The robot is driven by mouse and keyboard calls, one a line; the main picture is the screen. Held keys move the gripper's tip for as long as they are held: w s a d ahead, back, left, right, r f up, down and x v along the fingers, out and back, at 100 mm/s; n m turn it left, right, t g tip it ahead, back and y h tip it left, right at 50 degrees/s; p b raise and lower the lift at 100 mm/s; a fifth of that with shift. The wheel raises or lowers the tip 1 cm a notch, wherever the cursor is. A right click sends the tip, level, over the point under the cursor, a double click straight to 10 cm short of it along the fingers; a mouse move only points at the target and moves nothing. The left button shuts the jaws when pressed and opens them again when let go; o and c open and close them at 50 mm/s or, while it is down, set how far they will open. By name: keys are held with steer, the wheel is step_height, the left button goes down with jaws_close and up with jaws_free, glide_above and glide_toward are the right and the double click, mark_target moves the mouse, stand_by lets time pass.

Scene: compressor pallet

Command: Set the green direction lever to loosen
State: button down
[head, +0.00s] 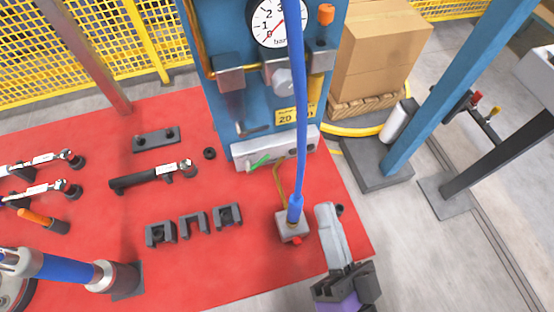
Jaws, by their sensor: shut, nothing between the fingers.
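The green lever (258,160) is a small bright green handle on the front of a silver block (275,148), at the foot of the blue compressor panel. It slants, with one end low at the left and the other higher at the right. Any markings beside it are too small to read. My gripper (326,210) is at the lower right, over the red mat's right part. Its light grey end points away from me and looks shut and empty. It is apart from the lever, which lies up and to the left.
A blue hose (299,120) hangs past the gauge (277,18) to a grey block (292,226) with a red button, between my gripper and the lever. Black brackets (193,222) and tools lie on the red mat (110,225). A blue post (440,85) stands at right.

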steer(key=w+a+m+h, duration=0.5)
steer(key=w+a+m, duration=0.3)
steer(key=m, duration=0.6)
step_height(320, 180, down, 14)
steer(key=w+a+f+m+g+h, duration=0.1)
steer(key=w+a+m+g+h, duration=0.15)
steer(key=m+g, duration=0.4)
steer(key=shift+m+t+h, duration=0.25)
steer(key=x, duration=0.3)
steer(key=p+x, duration=0.1)
steer(key=x, duration=0.5)
steer(key=shift+w+d+r+p, duration=0.1)
steer(key=shift+d+r+p, duration=0.1)
steer(key=shift+d+p, duration=0.15)
steer(key=a+r+n+t+h, duration=0.1)
steer(key=n, duration=0.1)
steer(key=a+r+n+t+p, duration=0.1)
steer(key=shift+s+a+n+h, duration=0.4)
